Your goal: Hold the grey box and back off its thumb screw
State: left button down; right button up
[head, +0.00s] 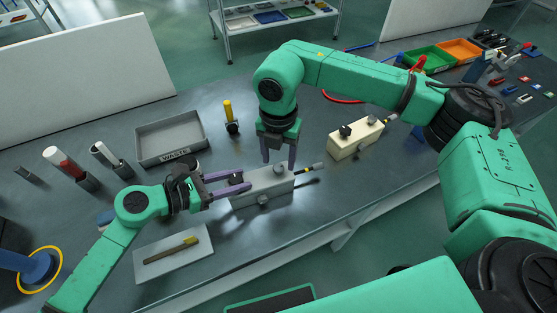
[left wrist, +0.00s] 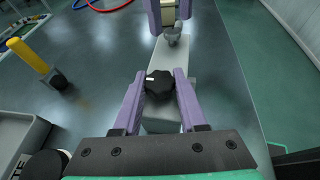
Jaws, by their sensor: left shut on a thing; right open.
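The grey box (head: 262,186) lies on the bench in front of me. My left gripper (head: 246,180) comes in from the left and is shut on its left end, one finger along each side. In the left wrist view a black lobed knob (left wrist: 160,84) with a white mark sits on the box between the left fingers (left wrist: 160,76). A small silver fitting (left wrist: 172,36) stands farther along the box. My right gripper (head: 279,156) is open and points down over the right part of the box, fingers apart; it shows at the top of the left wrist view (left wrist: 168,12). Whether it touches anything is unclear.
A cream box (head: 355,138) with a black knob stands to the right. A grey waste tray (head: 170,139) and a yellow-handled tool (head: 230,115) are behind. A white board (head: 173,256) with a brush lies front left. Green (head: 430,59) and orange (head: 460,50) bins are back right.

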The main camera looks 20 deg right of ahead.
jog(key=shift+f, duration=0.85)
grip_shut()
jog(key=shift+n, duration=0.4)
